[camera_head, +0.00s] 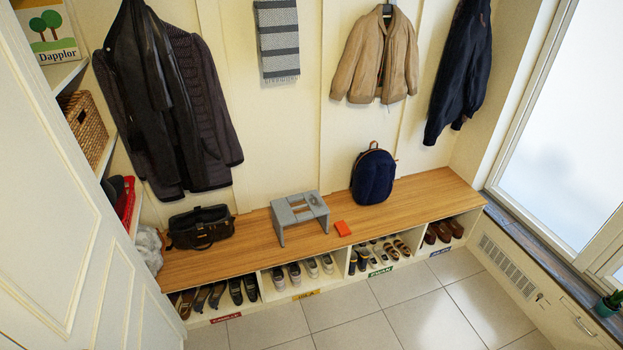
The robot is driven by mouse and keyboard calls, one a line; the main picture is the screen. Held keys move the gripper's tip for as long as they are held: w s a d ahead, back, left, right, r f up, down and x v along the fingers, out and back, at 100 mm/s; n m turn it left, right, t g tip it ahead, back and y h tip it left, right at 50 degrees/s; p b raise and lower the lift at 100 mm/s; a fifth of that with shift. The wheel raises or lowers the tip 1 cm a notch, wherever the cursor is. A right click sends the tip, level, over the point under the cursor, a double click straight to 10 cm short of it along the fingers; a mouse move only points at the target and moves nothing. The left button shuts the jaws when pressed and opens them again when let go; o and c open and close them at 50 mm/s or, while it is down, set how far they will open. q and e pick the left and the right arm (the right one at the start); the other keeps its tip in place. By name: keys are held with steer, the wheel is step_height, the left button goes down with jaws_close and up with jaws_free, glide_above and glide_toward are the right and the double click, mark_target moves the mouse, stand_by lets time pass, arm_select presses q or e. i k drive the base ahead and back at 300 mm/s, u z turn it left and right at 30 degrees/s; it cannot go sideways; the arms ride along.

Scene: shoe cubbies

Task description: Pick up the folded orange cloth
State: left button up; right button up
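The folded orange cloth (342,228) is a small flat bright orange square. It lies on the wooden bench top (240,255), close to the front edge. It sits just right of a grey step stool (300,212) and left of and in front of a dark blue backpack (373,176). Nothing covers it. Neither of my grippers shows in the head view.
A black bag (201,228) stands on the bench's left end. Cubbies below hold several pairs of shoes (312,267). Coats hang on the wall above. A white door (75,190) fills the left side. The tiled floor (390,310) in front is clear.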

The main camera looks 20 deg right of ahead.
mark_target(341, 228)
steer(key=i, duration=2.5)
steer(key=z, duration=0.55)
